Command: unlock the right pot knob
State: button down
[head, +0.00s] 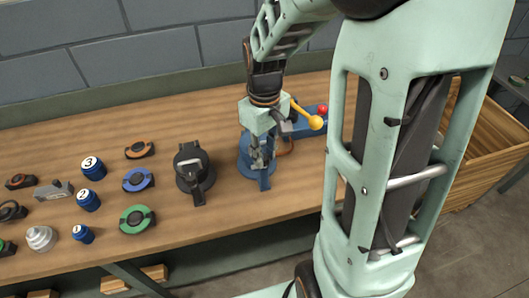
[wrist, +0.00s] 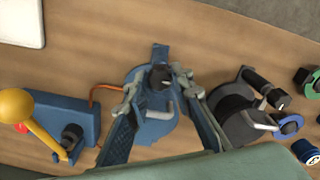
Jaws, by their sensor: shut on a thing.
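Two round pots stand on the wooden bench. The blue pot (head: 246,168) is the right one in the head view; it also shows in the wrist view (wrist: 127,74), with a dark knob (wrist: 160,77) on top and a pale bent handle beside it. My gripper (head: 262,148) is over the blue pot, its fingertips (wrist: 155,84) on either side of the knob and shut on it. The fingers hide part of the pot's top. The black pot (head: 194,172) stands to the left in the head view, and at right in the wrist view (wrist: 238,118).
A blue box (head: 310,129) with a yellow-balled lever (head: 314,122) stands close to the right of the blue pot. A wooden crate (head: 490,150) is at far right. The bench's front edge is near.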

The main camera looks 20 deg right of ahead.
jog(key=c, duration=1.7)
grip_release()
jog(key=shift+r, duration=0.1)
notch_tip(320, 180, up, 12)
jog(key=shift+f, duration=0.1)
